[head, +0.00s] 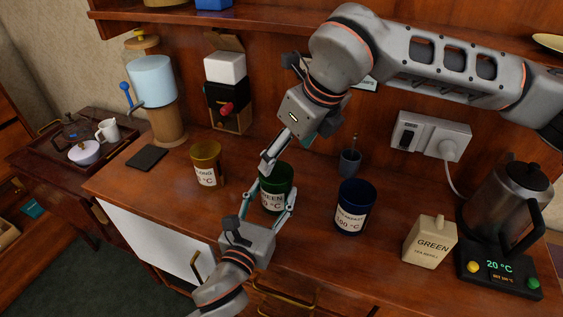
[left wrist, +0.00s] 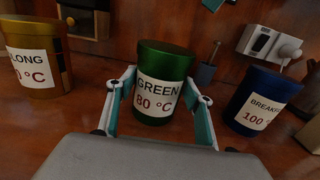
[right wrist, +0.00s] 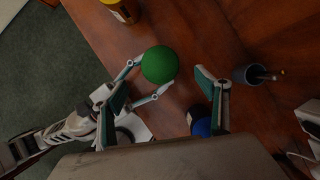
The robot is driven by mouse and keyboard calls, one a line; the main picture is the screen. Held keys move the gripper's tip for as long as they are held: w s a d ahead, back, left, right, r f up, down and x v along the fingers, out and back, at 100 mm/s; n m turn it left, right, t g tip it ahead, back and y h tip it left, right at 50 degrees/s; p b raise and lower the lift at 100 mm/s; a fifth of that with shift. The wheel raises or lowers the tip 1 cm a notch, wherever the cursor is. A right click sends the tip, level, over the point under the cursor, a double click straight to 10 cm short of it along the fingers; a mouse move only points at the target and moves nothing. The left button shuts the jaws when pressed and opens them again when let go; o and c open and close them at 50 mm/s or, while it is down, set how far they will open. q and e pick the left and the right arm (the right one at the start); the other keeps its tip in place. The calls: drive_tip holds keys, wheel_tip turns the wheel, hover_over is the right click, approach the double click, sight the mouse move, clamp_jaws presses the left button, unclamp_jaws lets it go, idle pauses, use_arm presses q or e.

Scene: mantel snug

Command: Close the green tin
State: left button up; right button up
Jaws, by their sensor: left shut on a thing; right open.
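The green tin (head: 275,187) stands upright on the wooden counter, its label reading GREEN 80 °C in the left wrist view (left wrist: 157,88). In the right wrist view its top (right wrist: 160,64) is a plain green disc, with no opening visible. My left gripper (head: 273,203) is shut around the tin's sides, one finger on each side. My right gripper (head: 282,158) is open and empty, pointing down just above the tin. It hides part of the tin's top in the head view. I see no separate green lid.
A yellow tin (head: 206,164) stands left of the green tin and a blue tin (head: 354,208) to the right. A GREEN tea refill box (head: 430,240) and a kettle (head: 503,205) are farther right. A small grey cup (head: 349,162) stands behind, near the wall.

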drive_tip(key=v, duration=0.5)
use_arm(q)
drive_tip(key=o, duration=1.7)
drive_tip(key=shift+c, duration=0.2)
drive_tip(key=shift+s, duration=0.1)
drive_tip(key=v, duration=1.1)
drive_tip(key=shift+s+a, duration=0.2)
drive_tip(key=shift+s, duration=0.15)
